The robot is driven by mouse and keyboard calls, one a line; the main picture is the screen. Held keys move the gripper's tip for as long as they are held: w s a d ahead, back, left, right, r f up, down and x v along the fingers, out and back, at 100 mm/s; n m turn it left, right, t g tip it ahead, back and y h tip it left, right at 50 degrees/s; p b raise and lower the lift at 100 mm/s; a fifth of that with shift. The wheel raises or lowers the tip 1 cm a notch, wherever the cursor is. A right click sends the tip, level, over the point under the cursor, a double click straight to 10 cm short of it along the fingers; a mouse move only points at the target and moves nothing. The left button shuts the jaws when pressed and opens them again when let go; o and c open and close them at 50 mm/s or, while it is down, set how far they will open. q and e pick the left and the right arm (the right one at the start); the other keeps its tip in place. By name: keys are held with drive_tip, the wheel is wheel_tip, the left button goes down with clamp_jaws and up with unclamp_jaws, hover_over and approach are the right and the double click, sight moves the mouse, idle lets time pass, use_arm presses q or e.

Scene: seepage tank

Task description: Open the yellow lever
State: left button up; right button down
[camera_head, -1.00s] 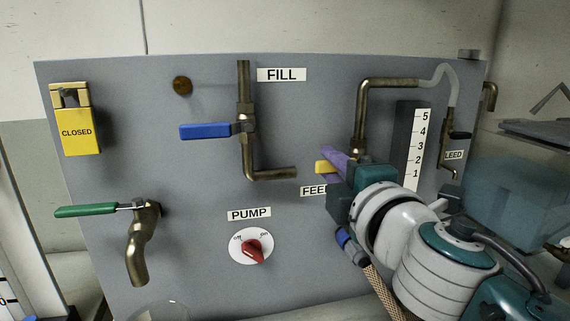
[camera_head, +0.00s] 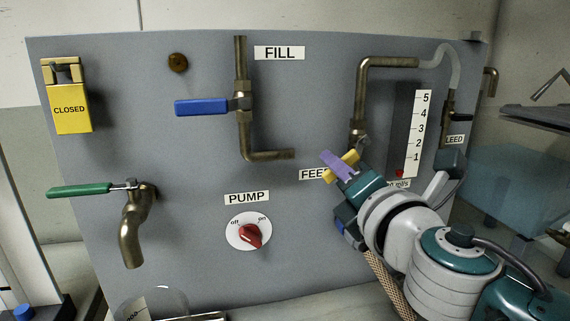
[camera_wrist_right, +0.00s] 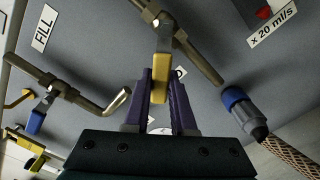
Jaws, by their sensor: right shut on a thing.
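The yellow lever (camera_head: 350,157) sits below the bent brass pipe (camera_head: 360,95) on the grey panel, near the FEED label (camera_head: 312,174), which is partly covered. It slants down to the left in the head view. My right gripper (camera_head: 340,166) has purple fingers and is shut on the yellow lever. In the right wrist view, the lever (camera_wrist_right: 161,85) lies between the two purple fingers (camera_wrist_right: 158,105), its far end at the brass valve. My left gripper is not in view.
A blue lever (camera_head: 202,107) is on the FILL pipe, and a green lever (camera_head: 80,190) is on the tap at left. The red PUMP knob (camera_head: 250,236) is low centre. A braided hose (camera_wrist_right: 290,155) with a blue collar is close to my right gripper. A yellow CLOSED tag (camera_head: 72,112) hangs upper left.

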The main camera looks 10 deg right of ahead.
drive_tip(key=n, duration=0.1)
drive_tip(key=d+f+n, duration=0.1)
drive_tip(key=n, duration=0.1)
drive_tip(key=shift+w+d+f+n, duration=0.15)
drive_tip(key=shift+d+n, duration=0.45)
drive_tip(key=shift+n, duration=0.65)
drive_tip(key=shift+s+d+f+n, duration=0.1)
drive_tip(key=shift+d+f+n, duration=0.3)
drive_tip(key=shift+n, duration=0.9)
drive_tip(key=shift+w+d+f+n, duration=0.1)
drive_tip(key=shift+d+n, duration=0.65)
drive_tip(key=shift+n, duration=0.5)
drive_tip(key=c, duration=0.7)
unclamp_jaws()
drive_tip(key=shift+d, duration=0.1)
drive_tip(key=shift+c, duration=0.2)
